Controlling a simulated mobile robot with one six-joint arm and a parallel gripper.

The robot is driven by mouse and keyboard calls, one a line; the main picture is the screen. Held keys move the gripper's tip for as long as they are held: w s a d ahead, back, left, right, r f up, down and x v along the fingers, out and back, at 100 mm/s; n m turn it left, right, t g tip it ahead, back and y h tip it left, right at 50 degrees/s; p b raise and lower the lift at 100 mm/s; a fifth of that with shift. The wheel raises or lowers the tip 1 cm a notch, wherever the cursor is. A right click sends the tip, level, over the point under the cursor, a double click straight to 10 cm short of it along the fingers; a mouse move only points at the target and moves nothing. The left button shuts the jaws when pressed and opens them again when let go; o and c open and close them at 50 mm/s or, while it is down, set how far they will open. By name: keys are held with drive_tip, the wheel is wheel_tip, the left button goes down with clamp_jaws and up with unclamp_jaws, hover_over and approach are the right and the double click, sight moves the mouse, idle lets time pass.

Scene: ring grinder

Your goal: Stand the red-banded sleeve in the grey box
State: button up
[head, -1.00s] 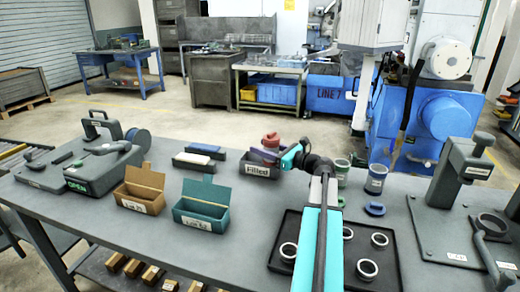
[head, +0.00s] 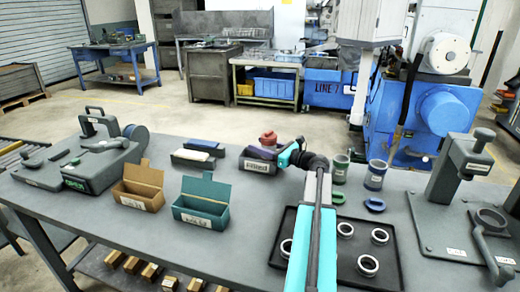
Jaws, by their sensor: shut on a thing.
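The grey box (head: 257,167), labelled "Filled", stands near the far edge of the bench, left of my arm. A red part (head: 268,138), which looks like the top of the red-banded sleeve, shows above the box and looks roughly upright. My gripper (head: 283,156), with teal fingers, is at the box's right end, pointing left, and is shut on the sleeve. The grip itself is small and partly hidden. Something dark blue or purple shows at the box's opening. I cannot tell whether the sleeve's lower end touches the box floor.
A teal open box (head: 203,219) and a brown one (head: 139,203) stand left. A green sleeve (head: 340,168) and a blue sleeve (head: 376,175) stand to the right of my gripper. A black tray (head: 393,272) with several metal rings lies under my forearm. A grey press (head: 461,171) stands at right.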

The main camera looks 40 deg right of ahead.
drive_tip(key=shift+f, duration=0.45)
drive_tip(key=shift+f+b, duration=0.65)
drive_tip(key=shift+b, duration=0.15)
drive_tip(key=o, duration=0.8)
drive_tip(key=shift+o, duration=0.2)
drive_tip(key=shift+r+p, duration=0.2)
drive_tip(key=shift+p, duration=0.1)
drive_tip(key=shift+r+p, duration=0.45)
drive_tip(key=shift+p, duration=0.05)
drive_tip(key=s, duration=0.4)
drive_tip(key=s+d+b, duration=0.1)
drive_tip(key=s, duration=0.3)
drive_tip(key=s+d, duration=0.1)
drive_tip(key=s, duration=0.3)
drive_tip(key=shift+b, duration=0.3)
